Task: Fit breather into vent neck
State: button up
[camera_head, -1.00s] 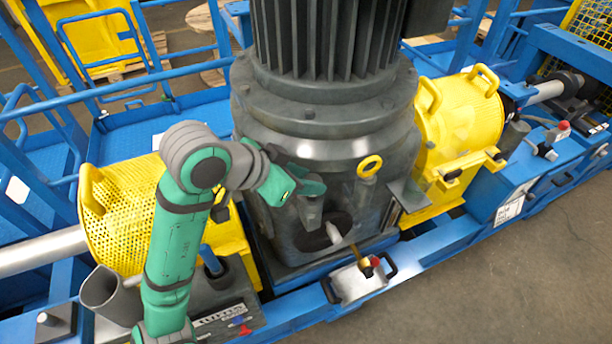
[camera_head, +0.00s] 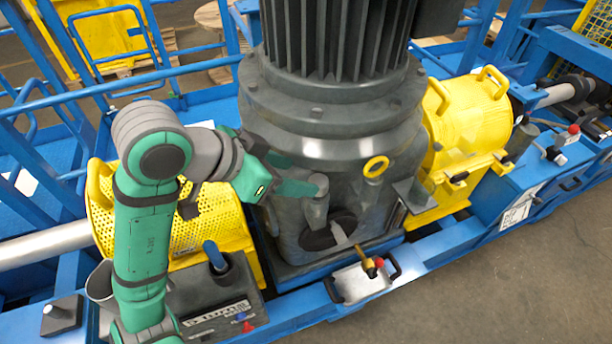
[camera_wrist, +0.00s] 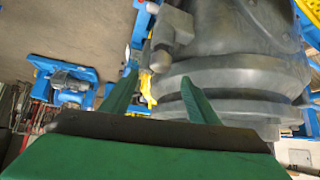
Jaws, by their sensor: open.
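A grey upright neck (camera_head: 316,214) with a rounded grey cap piece (camera_head: 319,183) stands on the front of the dark gearbox housing (camera_head: 330,142). I take these for the vent neck and breather, but cannot tell how far one sits in the other. My gripper (camera_head: 300,188) is beside the cap, on its left. In the wrist view, my gripper (camera_wrist: 158,82) shows two green fingers spread apart with nothing held between them. A grey rounded fitting (camera_wrist: 176,24) is beyond the fingertips there. Contact between fingers and cap cannot be told.
A dark oval opening with a pale spout (camera_head: 338,232) is below the neck. A silver tray (camera_head: 358,283) with a brass and red fitting is in front. Yellow guards stand left (camera_head: 210,225) and right (camera_head: 465,125). A yellow ring (camera_head: 376,166) is right of the neck.

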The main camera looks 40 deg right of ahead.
jog(key=shift+v, duration=2.05)
